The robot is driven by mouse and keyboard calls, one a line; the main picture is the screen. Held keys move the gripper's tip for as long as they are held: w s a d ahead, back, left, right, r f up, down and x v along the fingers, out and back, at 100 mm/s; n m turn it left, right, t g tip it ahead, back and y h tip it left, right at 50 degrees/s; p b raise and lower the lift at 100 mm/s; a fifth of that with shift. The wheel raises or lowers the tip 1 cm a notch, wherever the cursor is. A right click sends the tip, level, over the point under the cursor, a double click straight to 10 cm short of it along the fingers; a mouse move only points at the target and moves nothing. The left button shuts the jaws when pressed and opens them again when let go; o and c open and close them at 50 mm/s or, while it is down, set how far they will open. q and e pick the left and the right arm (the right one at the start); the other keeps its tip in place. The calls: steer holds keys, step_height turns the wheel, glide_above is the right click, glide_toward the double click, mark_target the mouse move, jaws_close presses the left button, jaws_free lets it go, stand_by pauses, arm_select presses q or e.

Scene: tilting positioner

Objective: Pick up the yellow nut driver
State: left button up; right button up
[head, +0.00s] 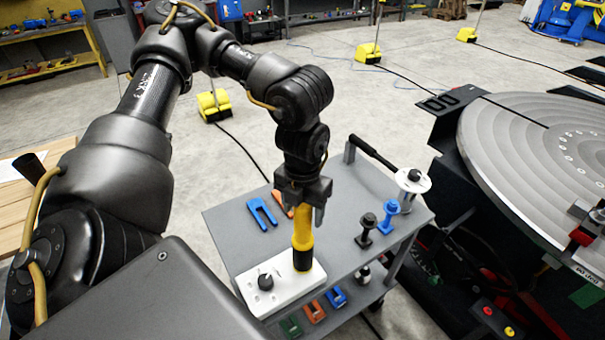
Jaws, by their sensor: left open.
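The yellow nut driver (302,231) stands upright with its black lower end at the white block (255,297) on the grey cart. My left gripper (304,208) points down right over the top of the driver. Its fingers are open, and the driver's upper end shows between them. I cannot tell whether either finger touches the handle. The driver's very top is hidden by the gripper. My right gripper is out of view.
The grey cart (225,222) also carries a black knob on the white block, a blue forked piece (262,214), an orange piece (283,203), black and blue posts, and a white disc (412,181). A large round positioner table (540,140) stands at right.

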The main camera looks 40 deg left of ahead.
arm_select(q)
steer(key=shift+w+f, duration=0.15)
steer(key=shift+f, duration=0.7)
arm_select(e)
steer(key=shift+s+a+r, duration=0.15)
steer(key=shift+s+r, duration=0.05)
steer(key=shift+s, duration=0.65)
arm_select(q)
steer(key=shift+r, duration=0.1)
steer(key=shift+c, duration=0.4)
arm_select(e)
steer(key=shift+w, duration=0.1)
arm_select(q)
steer(key=c, duration=1.1)
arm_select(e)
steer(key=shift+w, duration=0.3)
